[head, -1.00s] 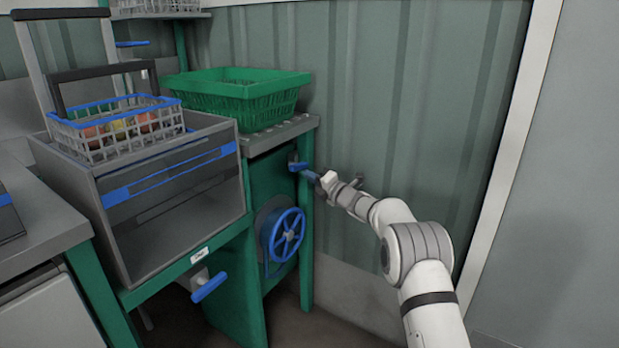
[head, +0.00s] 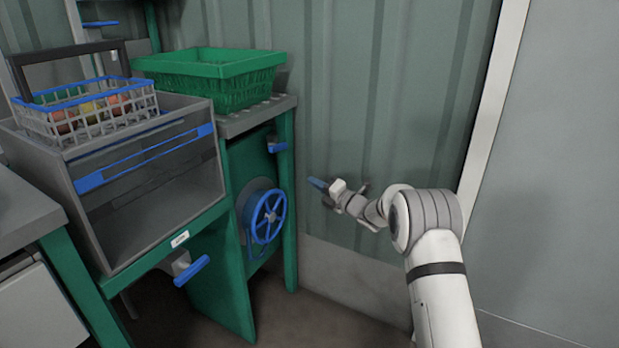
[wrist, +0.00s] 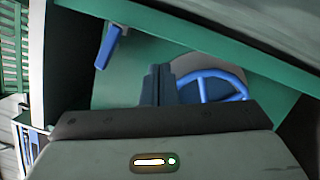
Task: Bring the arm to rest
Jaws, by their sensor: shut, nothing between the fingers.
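My gripper (head: 318,184) is in the middle of the head view, in front of the corrugated wall. Its blue-tipped fingers are shut with nothing between them, and they point left toward the green stand. It is apart from the stand, with a gap between its tips and the blue lever (head: 277,147) on the stand's side. In the wrist view the dark fingers (wrist: 158,85) are together, in front of the green panel. That view also shows the blue lever (wrist: 109,46) at upper left and the blue handwheel (wrist: 215,86) just right of the fingers.
A green crate (head: 210,68) sits on the roller top of the green stand (head: 286,215). Left of it, a wire basket (head: 90,125) with red and yellow produce stands on a grey box (head: 150,215). A blue handle (head: 192,270) juts out below. The wall (head: 350,100) stands behind my arm.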

